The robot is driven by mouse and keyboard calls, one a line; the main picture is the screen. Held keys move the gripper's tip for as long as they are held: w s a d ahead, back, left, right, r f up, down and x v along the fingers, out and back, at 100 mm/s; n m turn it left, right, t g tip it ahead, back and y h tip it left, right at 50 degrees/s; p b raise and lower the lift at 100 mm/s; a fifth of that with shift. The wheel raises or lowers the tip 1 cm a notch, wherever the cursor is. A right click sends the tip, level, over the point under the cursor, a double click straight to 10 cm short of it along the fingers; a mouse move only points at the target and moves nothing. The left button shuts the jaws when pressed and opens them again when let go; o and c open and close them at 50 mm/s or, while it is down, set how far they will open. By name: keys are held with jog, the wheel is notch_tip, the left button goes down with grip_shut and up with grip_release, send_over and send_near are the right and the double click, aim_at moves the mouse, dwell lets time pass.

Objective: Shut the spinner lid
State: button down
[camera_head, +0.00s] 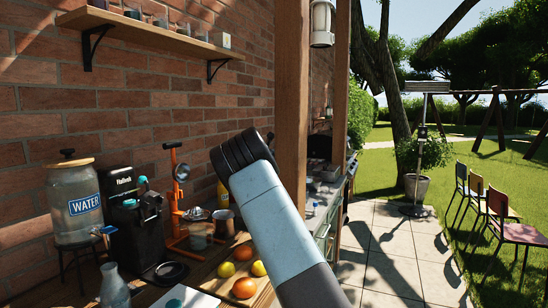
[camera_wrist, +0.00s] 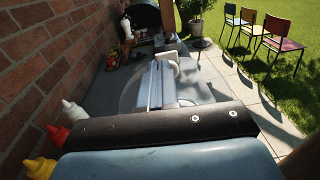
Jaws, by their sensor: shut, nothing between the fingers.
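In the wrist view, a clear, round spinner lid (camera_wrist: 198,90) shows on the grey counter beyond my wrist. Its far part meets a white piece (camera_wrist: 174,66), which may be its handle. My gripper (camera_wrist: 158,70) is shut and empty, with its pale fingers side by side over the clear round shape. I cannot tell whether they touch it. Whether the lid is raised or down is not clear, as my wrist hides the near side. In the head view, my arm and a wooden post hide the gripper and most of the spinner.
A brick wall (camera_wrist: 40,70) runs along the left. White, red and yellow bottles (camera_wrist: 57,134) stand near it. In the head view, a wooden post (camera_head: 292,90) rises behind my arm, and fruit (camera_head: 244,287) and a water jar (camera_head: 72,200) stand on the near table.

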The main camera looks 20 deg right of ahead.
jog(key=shift+x, duration=2.55)
jog(key=shift+s+f, duration=0.1)
jog(key=shift+s, duration=0.05)
